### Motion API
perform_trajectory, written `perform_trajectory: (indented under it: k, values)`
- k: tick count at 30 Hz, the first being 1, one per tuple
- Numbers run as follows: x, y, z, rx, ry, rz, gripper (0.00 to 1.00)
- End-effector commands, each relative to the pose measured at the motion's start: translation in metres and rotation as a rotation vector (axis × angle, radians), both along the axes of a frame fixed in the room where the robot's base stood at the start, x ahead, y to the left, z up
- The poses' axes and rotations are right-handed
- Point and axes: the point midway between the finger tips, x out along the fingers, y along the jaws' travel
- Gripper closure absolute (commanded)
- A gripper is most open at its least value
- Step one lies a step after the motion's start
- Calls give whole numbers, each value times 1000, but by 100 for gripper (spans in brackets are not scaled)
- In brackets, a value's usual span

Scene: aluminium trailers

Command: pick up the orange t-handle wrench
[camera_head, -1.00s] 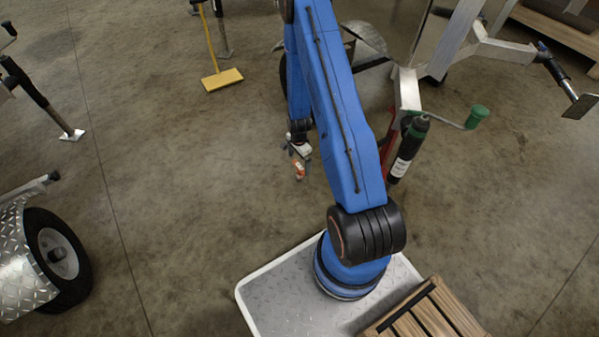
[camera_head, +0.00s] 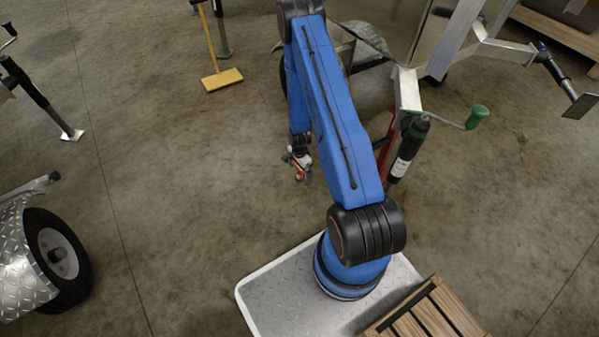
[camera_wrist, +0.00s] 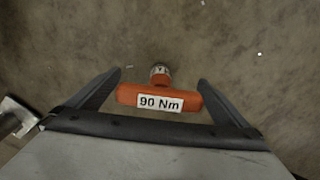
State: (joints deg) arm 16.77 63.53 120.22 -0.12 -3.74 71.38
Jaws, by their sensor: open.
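The orange t-handle wrench (camera_wrist: 130,94) shows in the wrist view with a white "90 Nm" label on its crossbar and a metal end (camera_wrist: 160,74) beyond it. Its crossbar lies across the gap between the two dark fingers of my gripper (camera_wrist: 160,82). The fingers stand apart on either side of it, and I see no grip on it. In the head view, my gripper (camera_head: 299,172) is small at the end of the blue arm, with a bit of the orange wrench (camera_head: 299,177) beside it. The lower part of the wrench is hidden.
A black cylinder with a white label (camera_head: 406,150) and a green-handled crank (camera_head: 477,117) are right of my arm on a trailer frame. A yellow broom (camera_head: 222,79) stands at the back. A trailer wheel (camera_head: 57,258) is at left. The floor between is clear.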

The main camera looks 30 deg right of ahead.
Motion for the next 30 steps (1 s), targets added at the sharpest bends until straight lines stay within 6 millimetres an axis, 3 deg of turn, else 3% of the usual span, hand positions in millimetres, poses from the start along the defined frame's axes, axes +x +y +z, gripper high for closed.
perform_trajectory:
  k: [5, 12, 13, 23, 30]
  values:
    - [0, 0, 0, 0, 0, 0, 0]
    - [0, 0, 0, 0, 0, 0, 55]
    - [0, 0, 0, 0, 0, 0, 59]
    - [1, 0, 6, 0, -1, 0, 59]
    - [2, -1, 38, -1, -3, 0, 59]
